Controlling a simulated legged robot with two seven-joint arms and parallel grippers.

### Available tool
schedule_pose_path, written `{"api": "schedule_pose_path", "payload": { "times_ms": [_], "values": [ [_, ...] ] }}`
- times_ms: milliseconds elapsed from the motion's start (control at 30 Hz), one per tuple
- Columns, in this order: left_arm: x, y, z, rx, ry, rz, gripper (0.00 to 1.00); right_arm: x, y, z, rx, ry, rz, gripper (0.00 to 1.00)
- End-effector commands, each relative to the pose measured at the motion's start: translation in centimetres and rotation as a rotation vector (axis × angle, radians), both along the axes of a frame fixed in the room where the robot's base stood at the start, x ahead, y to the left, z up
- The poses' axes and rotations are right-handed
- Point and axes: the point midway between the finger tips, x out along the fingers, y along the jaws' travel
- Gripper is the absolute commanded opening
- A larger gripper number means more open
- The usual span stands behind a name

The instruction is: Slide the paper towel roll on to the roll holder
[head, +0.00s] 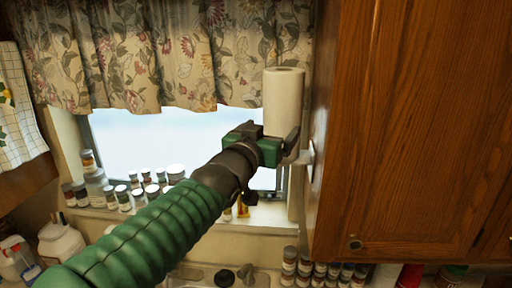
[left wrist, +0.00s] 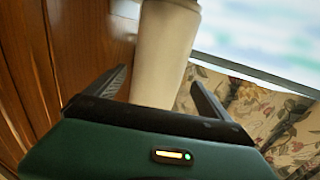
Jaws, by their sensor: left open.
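The paper towel roll (head: 284,98) is a plain off-white cylinder. It stands upright beside the cabinet's left side, in front of the window's right edge. My left gripper (head: 274,143) is at the roll's lower end, its fingers open. In the left wrist view the roll (left wrist: 163,50) shows between the two spread fingers (left wrist: 158,80), with gaps at its sides. A pale bracket (head: 308,157), perhaps part of the roll holder, shows at the cabinet side just below the roll. I cannot tell whether the roll sits on it. My right gripper is not in view.
The wooden cabinet (head: 415,120) closes off the right side. A flowered curtain (head: 160,55) hangs behind and left of the roll. Several small jars (head: 137,195) line the window sill, and more bottles (head: 305,268) stand below the cabinet.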

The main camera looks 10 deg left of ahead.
Motion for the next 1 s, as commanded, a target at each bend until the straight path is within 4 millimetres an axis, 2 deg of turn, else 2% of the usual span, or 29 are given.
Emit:
{"api": "schedule_pose_path", "payload": {
  "times_ms": [100,367,400,433,600,700,833,1000],
  "values": [
    [-3.5,1.1,0.4,0.0,-0.003,0.001,0.92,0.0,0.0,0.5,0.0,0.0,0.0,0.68],
    [-10.9,3.3,0.3,-0.002,-0.003,-0.001,0.92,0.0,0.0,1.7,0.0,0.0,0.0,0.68],
    [-10.7,3.2,1.1,0.0,0.005,-0.005,0.92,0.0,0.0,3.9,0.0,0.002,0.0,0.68],
    [-10.7,3.2,1.2,-0.001,0.008,-0.007,0.92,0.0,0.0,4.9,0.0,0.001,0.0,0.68],
    [-11.5,3.3,1.0,-0.002,0.009,-0.014,0.92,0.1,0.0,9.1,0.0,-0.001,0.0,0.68],
    [-12.1,3.6,0.8,-0.002,0.008,-0.01,0.92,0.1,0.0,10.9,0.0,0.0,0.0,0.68],
    [-12.7,3.9,0.4,-0.002,0.005,-0.003,0.92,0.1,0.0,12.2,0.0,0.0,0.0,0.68],
    [-13.1,4.1,0.0,-0.001,0.0,0.0,0.92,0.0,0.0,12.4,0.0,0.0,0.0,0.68]
  ]
}}
